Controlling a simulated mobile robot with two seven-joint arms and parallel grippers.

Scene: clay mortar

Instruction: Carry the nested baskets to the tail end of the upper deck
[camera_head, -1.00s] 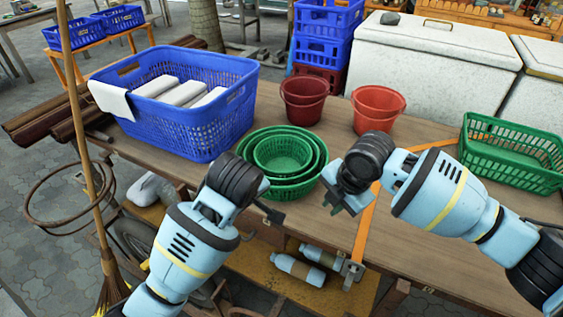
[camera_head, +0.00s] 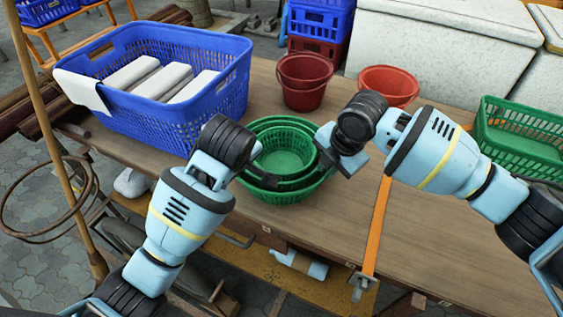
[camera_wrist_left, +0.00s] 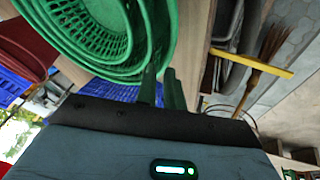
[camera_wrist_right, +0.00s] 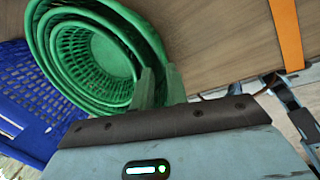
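The nested green baskets (camera_head: 285,150), round bowls one inside another, stand upright on the wooden upper deck (camera_head: 440,240), near its front edge. My left gripper (camera_head: 268,181) is at their front left rim. In the left wrist view its two fingers (camera_wrist_left: 161,88) show a narrow gap beside the rim. My right gripper (camera_head: 330,158) is at their right rim. In the right wrist view its fingers (camera_wrist_right: 159,88) stand apart, one over the basket side and one just outside. Firm contact with the rims cannot be made out.
A blue basket (camera_head: 190,115) with white bundles stands close behind left. An orange strap (camera_head: 376,225) crosses the deck. The deck's front right is clear.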

